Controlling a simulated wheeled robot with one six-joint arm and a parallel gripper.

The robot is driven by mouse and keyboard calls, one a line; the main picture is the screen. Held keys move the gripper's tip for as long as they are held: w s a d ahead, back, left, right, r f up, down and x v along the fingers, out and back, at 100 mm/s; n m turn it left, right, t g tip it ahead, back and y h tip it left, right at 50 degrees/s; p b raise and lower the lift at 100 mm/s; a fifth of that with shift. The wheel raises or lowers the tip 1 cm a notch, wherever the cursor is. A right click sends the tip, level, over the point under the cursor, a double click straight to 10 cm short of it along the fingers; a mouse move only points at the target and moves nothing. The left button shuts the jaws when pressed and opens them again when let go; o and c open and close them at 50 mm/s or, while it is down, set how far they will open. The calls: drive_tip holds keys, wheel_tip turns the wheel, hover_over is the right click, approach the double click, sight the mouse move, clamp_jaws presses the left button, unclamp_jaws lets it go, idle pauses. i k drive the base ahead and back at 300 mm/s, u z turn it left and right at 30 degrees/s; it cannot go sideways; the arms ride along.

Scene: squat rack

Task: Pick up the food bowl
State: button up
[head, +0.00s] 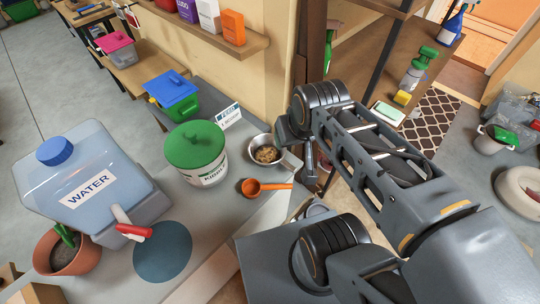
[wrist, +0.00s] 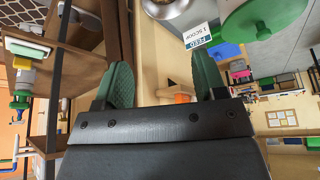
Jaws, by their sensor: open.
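The food bowl (head: 253,146) is a metal bowl with brown kibble in it, on the grey counter in the head view. In the wrist view part of the bowl (wrist: 172,7) shows at the top edge, cut off by the frame. My gripper (wrist: 163,78) is open, its two green finger pads apart with nothing held between them. In the head view my gripper is just right of the bowl, largely hidden by my own arm. I cannot tell whether it touches the bowl.
A green-lidded kibble tub (head: 196,150) stands left of the bowl. An orange scoop (head: 262,187) lies in front, and a feed sign (head: 229,117) stands behind. The water container (head: 88,180) is far left. A wooden shelf unit (head: 388,50) is behind right.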

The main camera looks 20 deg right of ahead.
sight(262, 150)
drive_tip(key=z, duration=0.45)
drive_tip(key=k, duration=1)
drive_tip(key=u, duration=0.65)
drive_tip(key=i, duration=0.6)
drive_tip(key=u, duration=0.45)
